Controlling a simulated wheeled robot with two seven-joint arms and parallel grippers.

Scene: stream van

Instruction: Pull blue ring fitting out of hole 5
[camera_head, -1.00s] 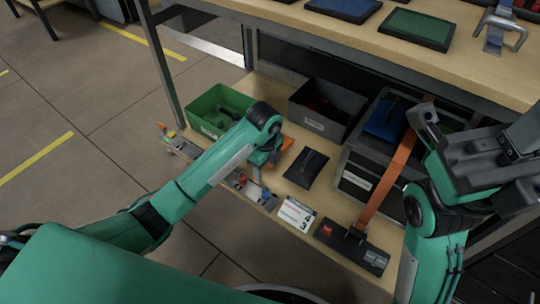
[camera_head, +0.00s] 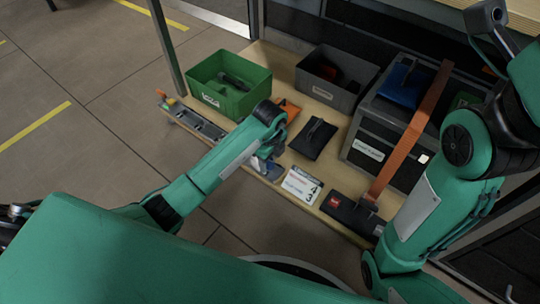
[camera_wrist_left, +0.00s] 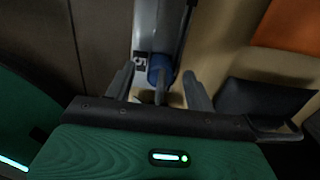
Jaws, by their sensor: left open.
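A grey fixture strip (camera_head: 205,127) runs along the front edge of the low wooden shelf in the head view. My left gripper (camera_head: 264,166) is over the near part of that strip, and my wrist hides much of the spot. In the left wrist view, my left gripper (camera_wrist_left: 158,88) is open, one finger on each side of a blue round piece (camera_wrist_left: 160,70), which looks like the blue ring fitting. It sits at the near end of a grey bar (camera_wrist_left: 158,25). I cannot tell whether the fingers touch it. My right gripper is at the upper right, mostly cut off.
A table leg (camera_head: 165,50) rises beside the green bin.

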